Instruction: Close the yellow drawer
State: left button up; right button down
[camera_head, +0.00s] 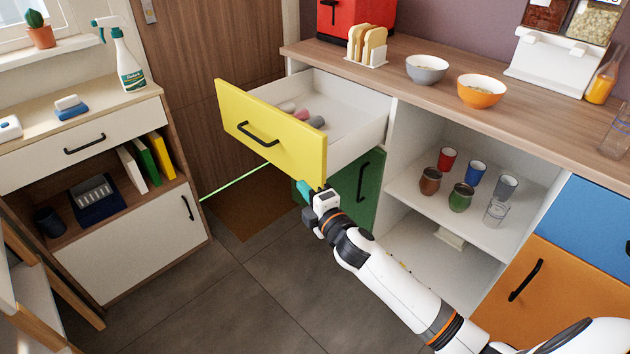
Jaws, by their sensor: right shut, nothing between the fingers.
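The yellow drawer (270,128) stands pulled out from the wooden-topped counter unit, with its yellow front facing left and a black handle (257,134) on it. Several small rolled items (300,113) lie inside its white box. My right gripper (304,190) is just below the lower right corner of the yellow front. It is shut, with nothing held. I cannot tell whether it touches the drawer front. My left gripper is not in view.
A green door (366,192) with a black handle is below the drawer. Open shelves (430,205) with cups and jars are to its right. Bowls, toast and a red toaster (352,16) stand on the counter (420,95). A white cabinet (130,240) stands at left. Floor (250,300) between is clear.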

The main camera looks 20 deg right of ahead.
aim_at(315, 179)
jog(key=shift+w+d, duration=1.2)
jog(key=shift+d, duration=0.05)
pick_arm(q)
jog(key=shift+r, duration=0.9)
pick_arm(e)
jog(key=shift+w+d, duration=0.2)
jog(key=shift+d, duration=0.35)
